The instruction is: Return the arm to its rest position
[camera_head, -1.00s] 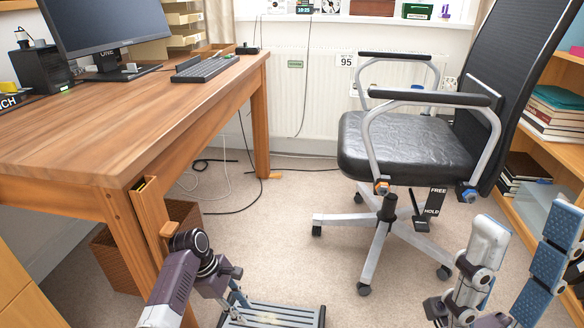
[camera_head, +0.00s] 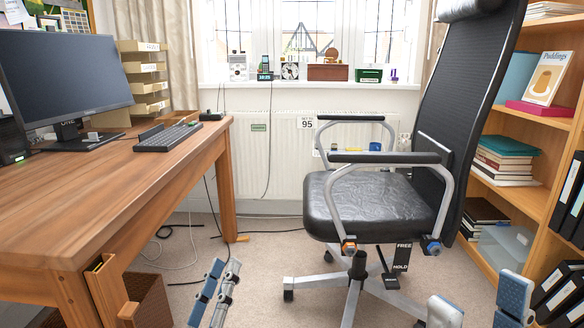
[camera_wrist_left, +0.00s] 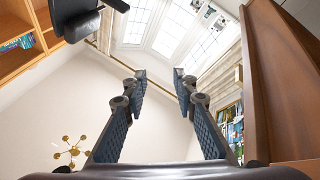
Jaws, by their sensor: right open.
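My left gripper (camera_head: 222,265) shows at the bottom of the head view, right of the desk leg, its two blue-padded fingers pointing up. In the left wrist view my left gripper (camera_wrist_left: 159,75) is open, with a clear gap between the fingertips and nothing held. My right gripper (camera_head: 478,290) shows at the bottom right of the head view, in front of the chair's base and the bookcase. Its fingers are wide apart with nothing between them. Both arms behind the grippers are out of the head view.
A wooden desk (camera_head: 110,210) with a monitor (camera_head: 65,85) and keyboard (camera_head: 168,137) stands at the left. A black office chair (camera_head: 375,200) stands centre right, beside a bookcase (camera_head: 540,125). Carpet (camera_head: 262,255) lies clear between desk and chair, apart from cables near the wall.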

